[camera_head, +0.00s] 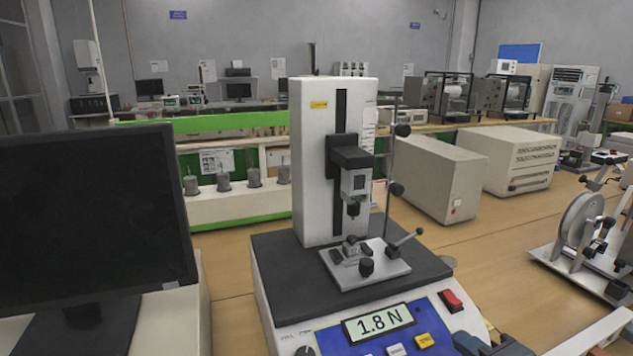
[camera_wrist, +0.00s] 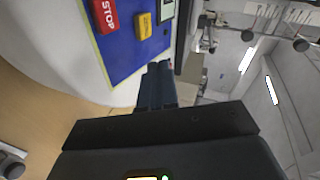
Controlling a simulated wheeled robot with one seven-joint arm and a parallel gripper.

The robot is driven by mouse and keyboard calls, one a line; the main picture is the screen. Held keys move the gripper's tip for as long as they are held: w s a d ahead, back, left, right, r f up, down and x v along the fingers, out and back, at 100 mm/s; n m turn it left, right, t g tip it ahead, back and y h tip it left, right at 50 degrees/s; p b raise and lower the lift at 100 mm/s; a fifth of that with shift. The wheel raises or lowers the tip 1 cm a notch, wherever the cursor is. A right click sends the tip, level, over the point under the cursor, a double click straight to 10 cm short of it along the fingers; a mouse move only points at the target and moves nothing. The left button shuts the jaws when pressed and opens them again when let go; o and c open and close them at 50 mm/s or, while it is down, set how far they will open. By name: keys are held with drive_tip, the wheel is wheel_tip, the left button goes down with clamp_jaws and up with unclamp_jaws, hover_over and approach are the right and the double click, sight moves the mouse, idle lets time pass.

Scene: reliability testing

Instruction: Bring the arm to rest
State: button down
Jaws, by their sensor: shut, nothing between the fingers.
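My gripper (camera_wrist: 158,72) is shut and empty in the wrist view, its two dark blue fingers side by side. Its tips are close to the blue control panel (camera_wrist: 140,48) of the test machine, beside the yellow button (camera_wrist: 145,25) and red STOP button (camera_wrist: 105,15). Whether they touch the panel I cannot tell. In the head view my gripper (camera_head: 468,342) shows at the bottom edge, right of the yellow button. The white test machine (camera_head: 310,165) stands upright, and its display (camera_head: 378,322) reads 1.8 N. Most of my arm is out of view.
A black monitor (camera_head: 90,215) stands at the left. Two beige boxes (camera_head: 430,180) (camera_head: 515,155) stand behind the machine to the right. A wheeled apparatus (camera_head: 585,235) sits at the right. Bare wooden table (camera_head: 500,265) lies between it and the machine.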

drive_tip(key=s+f+n+h, duration=0.2)
drive_tip(key=s+f+n, duration=0.1)
drive_tip(key=s, duration=0.7)
drive_tip(key=s+f+n+h, duration=0.15)
drive_tip(key=s+f, duration=0.25)
drive_tip(key=s, duration=0.6)
drive_tip(key=s+a+r+n, duration=0.1)
drive_tip(key=s+r+n, duration=0.1)
drive_tip(key=s, duration=0.4)
drive_tip(key=s+a+r+n, duration=0.1)
drive_tip(key=s+r+n, duration=0.2)
drive_tip(key=s, duration=0.3)
drive_tip(key=s+a+r+n+t, duration=0.1)
drive_tip(key=s+r+n, duration=0.2)
drive_tip(key=s, duration=0.3)
drive_tip(key=shift+s+n, duration=0.3)
drive_tip(key=shift+n, duration=0.05)
